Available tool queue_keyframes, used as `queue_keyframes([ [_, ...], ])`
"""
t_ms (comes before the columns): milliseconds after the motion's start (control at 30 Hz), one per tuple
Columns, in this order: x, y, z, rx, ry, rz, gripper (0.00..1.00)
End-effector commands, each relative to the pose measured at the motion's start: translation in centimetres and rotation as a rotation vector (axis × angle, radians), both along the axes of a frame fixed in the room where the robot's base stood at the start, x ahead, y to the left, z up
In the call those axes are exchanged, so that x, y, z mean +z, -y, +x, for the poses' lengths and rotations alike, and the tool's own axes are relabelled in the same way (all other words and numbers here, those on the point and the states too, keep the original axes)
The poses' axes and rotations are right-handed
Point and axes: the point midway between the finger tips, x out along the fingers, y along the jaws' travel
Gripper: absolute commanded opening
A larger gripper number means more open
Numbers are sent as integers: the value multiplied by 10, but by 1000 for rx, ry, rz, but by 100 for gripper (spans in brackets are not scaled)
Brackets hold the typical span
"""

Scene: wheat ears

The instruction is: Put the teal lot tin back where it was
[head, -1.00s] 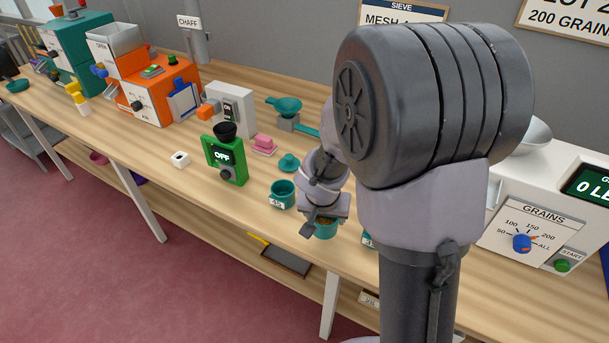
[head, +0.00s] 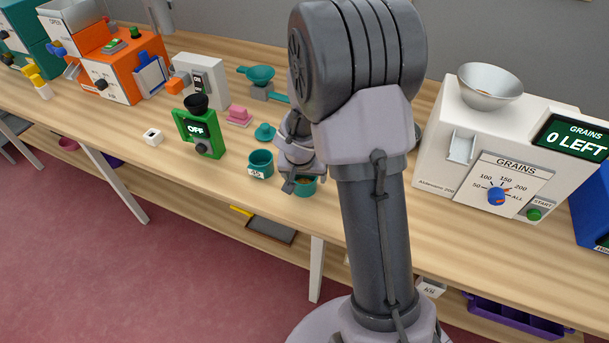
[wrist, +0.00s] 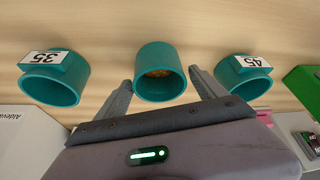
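A teal tin (head: 305,187) with golden grain inside stands near the table's front edge. It is the middle of three teal tins in the wrist view (wrist: 160,62); I see no label on it. My gripper (wrist: 161,75) has one finger on each side of it; narrow gaps seem to show between the fingertips and the wall, so it looks open around the tin. A tin labelled 45 (head: 260,163) stands to the left in the head view and to the right in the wrist view (wrist: 244,78). A tin labelled 35 (wrist: 55,78) is hidden by my arm in the head view.
A teal lid-like piece (head: 265,132), a pink block (head: 238,116) and a green OFF device (head: 198,133) lie behind and left. A white grain counter (head: 480,150) reading 0 LEFT is at right.

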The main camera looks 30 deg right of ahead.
Motion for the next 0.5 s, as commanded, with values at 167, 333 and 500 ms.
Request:
queue_keyframes([
  [167, 1, 0, 0, 0, 0, 0, 86],
  [333, 4, 0, 0, 1, 0, 0, 86],
  [500, 41, -8, -9, 1, 4, -1, 86],
])
